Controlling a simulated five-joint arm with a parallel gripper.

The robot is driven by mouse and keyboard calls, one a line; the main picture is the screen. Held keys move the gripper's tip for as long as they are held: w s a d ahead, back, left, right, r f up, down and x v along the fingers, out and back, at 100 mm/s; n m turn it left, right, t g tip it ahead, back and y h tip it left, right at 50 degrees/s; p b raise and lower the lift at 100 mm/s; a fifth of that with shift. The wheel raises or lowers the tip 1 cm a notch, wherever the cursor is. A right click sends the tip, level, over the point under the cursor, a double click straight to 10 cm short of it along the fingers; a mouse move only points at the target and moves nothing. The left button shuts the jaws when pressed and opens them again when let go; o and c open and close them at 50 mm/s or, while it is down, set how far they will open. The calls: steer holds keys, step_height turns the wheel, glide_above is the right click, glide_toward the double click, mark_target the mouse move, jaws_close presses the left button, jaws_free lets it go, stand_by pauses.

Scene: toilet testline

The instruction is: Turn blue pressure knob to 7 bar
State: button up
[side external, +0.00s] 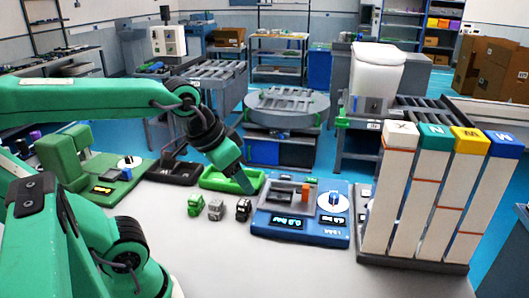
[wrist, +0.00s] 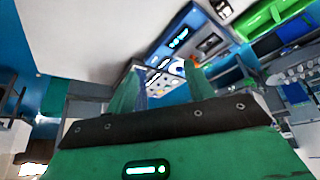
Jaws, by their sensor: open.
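The blue pressure station (side external: 262,222) stands on the white table in the side view, with two lit displays on its front that are too small to read. Its blue knob (side external: 334,198) sits on a white dial at the station's right. My gripper (side external: 247,188) hangs at the station's left back corner, apart from the knob. In the wrist view my gripper (wrist: 162,88) is open, with its two green fingers spread. The blue station (wrist: 208,18) shows beyond the fingers; its white dial (wrist: 165,68) lies between them, partly hidden. I cannot tell the knob's setting.
Small green (side external: 195,206), grey (side external: 215,209) and black (side external: 243,209) blocks stand left of the station. A green tray (side external: 212,184) and a black tray (side external: 165,178) lie behind. Tall white columns (side external: 436,207) stand close on the right. The front table is clear.

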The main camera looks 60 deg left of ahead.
steer(key=w+r+n+g, duration=0.1)
steer(key=w+r, duration=0.2)
steer(key=w, duration=0.7)
steer(key=n+g, duration=0.4)
steer(key=n, duration=0.1)
glide_above(334, 195)
step_height(334, 195, down, 16)
steer(key=shift+s+f, duration=0.1)
steer(key=shift+w+f, duration=0.2)
steer(key=shift+f, duration=0.15)
steer(key=shift+f, duration=0.1)
steer(key=shift+f, duration=3.8)
